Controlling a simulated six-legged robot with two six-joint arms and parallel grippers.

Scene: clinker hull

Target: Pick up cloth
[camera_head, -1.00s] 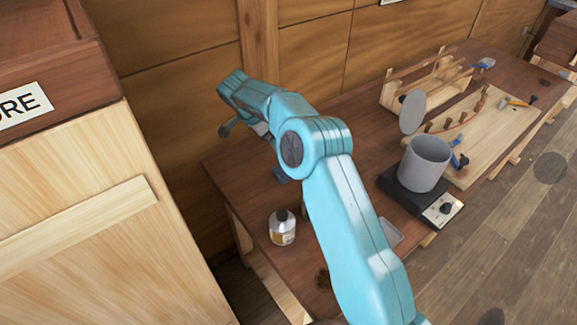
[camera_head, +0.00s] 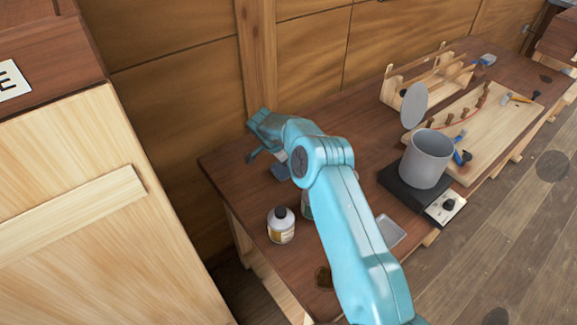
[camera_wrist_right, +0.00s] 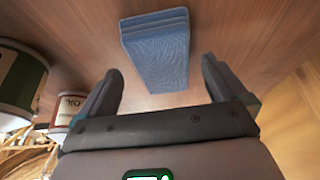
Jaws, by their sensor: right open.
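The cloth (camera_wrist_right: 157,50) is a folded blue stack of layers lying on the brown wooden bench top, ahead of my right gripper in the right wrist view. My left gripper is in neither view.
A white labelled bottle (camera_head: 281,225) stands near the bench's left edge. A green and white can (camera_wrist_right: 20,80) stands left in the wrist view. A grey pot (camera_head: 426,158) sits on a black hotplate (camera_head: 418,193). A wooden wall (camera_head: 180,110) backs the bench.

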